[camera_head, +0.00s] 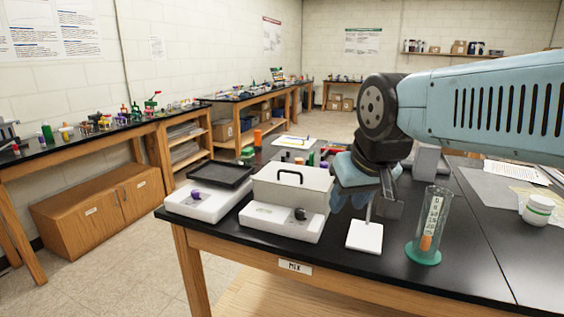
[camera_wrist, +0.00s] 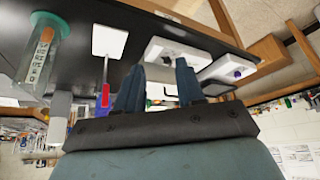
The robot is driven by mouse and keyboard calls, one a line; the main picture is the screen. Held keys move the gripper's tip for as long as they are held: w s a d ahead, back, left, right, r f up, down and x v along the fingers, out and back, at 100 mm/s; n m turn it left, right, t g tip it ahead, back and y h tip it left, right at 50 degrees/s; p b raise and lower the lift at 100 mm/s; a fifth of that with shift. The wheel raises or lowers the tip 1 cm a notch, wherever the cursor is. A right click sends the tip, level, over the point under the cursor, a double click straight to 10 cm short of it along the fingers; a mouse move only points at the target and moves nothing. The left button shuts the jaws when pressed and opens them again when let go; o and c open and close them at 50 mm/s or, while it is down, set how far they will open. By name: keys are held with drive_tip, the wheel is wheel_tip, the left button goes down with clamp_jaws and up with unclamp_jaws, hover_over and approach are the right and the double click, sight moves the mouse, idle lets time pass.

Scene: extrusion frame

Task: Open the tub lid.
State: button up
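A pale grey tub (camera_head: 290,200) with a lid (camera_head: 293,177) and a black loop handle (camera_head: 289,174) stands near the front of the black bench. The lid looks shut. In the wrist view the tub (camera_wrist: 155,90) shows partly between and behind my fingers. My gripper (camera_head: 350,200) is just right of the tub in the head view, close to its right side; I cannot tell whether it touches. In the wrist view my gripper (camera_wrist: 160,68) has its two fingers apart, with nothing held between them.
A white device with a black tray (camera_head: 213,176) stands left of the tub. A white-based stand (camera_head: 365,237) and a clear cylinder on a green base (camera_head: 424,255) are at the front right. A white jar (camera_head: 538,209) is farther right. Bare bench lies between cylinder and jar.

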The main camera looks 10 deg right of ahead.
drive_tip(key=shift+w+a, duration=0.1)
drive_tip(key=shift+w, duration=0.15)
drive_tip(key=shift+r, duration=0.1)
wheel_tip(320, 180, up, 4)
drive_tip(key=n+g+h, duration=0.1)
drive_tip(key=n+g, duration=0.3)
drive_tip(key=n, duration=0.7)
hover_over(289, 171)
drive_tip(key=s+a, duration=0.2)
drive_tip(key=f, duration=0.4)
drive_tip(key=w+d+f, duration=0.1)
drive_tip(key=f, duration=0.3)
drive_tip(key=d+f, duration=0.1)
drive_tip(key=f, duration=0.3)
drive_tip(key=shift+w+f, duration=0.4)
drive_tip(key=shift+c, duration=0.3)
clamp_jaws()
